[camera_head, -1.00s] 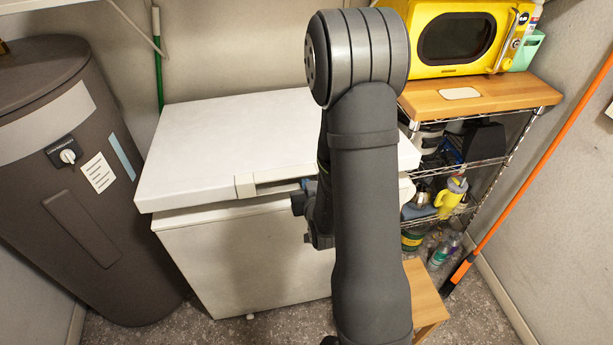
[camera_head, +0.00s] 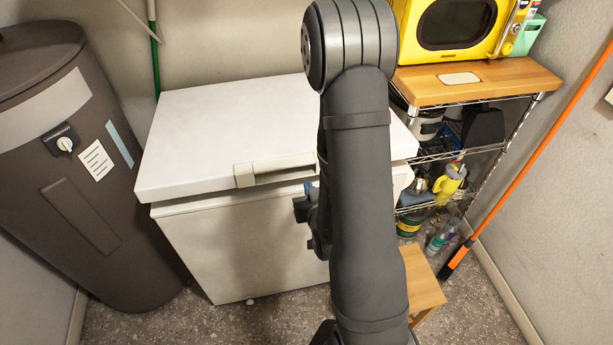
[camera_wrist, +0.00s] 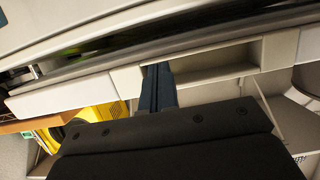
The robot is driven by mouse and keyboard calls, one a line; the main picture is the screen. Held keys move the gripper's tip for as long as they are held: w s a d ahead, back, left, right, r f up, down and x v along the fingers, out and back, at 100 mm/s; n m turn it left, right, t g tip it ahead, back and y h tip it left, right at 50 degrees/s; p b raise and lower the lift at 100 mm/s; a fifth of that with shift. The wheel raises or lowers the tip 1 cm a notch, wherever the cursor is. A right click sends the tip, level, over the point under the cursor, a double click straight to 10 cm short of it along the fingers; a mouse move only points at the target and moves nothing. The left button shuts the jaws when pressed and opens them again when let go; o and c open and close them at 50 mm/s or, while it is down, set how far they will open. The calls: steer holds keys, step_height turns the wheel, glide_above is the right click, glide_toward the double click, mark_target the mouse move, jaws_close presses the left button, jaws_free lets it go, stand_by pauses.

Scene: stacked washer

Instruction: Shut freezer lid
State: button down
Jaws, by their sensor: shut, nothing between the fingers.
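The white chest freezer (camera_head: 235,255) stands against the back wall in the head view. Its lid (camera_head: 230,125) sits slightly raised, with a narrow gap along the front edge above the body. A lid handle (camera_head: 245,176) is on the front edge. In the wrist view the lid handle recess (camera_wrist: 215,62) and a dark gap beside it show close up. My gripper (camera_wrist: 158,80) is shut and empty, its blue-grey fingers at the handle edge. I cannot tell whether they touch it. In the head view my arm hides most of the gripper.
A dark brown tank (camera_head: 80,160) stands close left of the freezer. A wire shelf with a wooden top (camera_head: 480,82) and yellow microwave (camera_head: 455,28) stands at right. A wooden stool (camera_head: 424,285) and orange pole (camera_head: 530,165) are at the right. Floor in front is partly clear.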

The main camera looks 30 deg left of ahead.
steer(key=s+d+f, duration=0.1)
steer(key=s+d, duration=0.2)
steer(key=g+h, duration=1.1)
glide_toward(276, 166)
steer(key=f, duration=0.6)
steer(key=shift+s+d+f, duration=0.3)
steer(key=shift+d+f, duration=0.1)
stand_by(0.4)
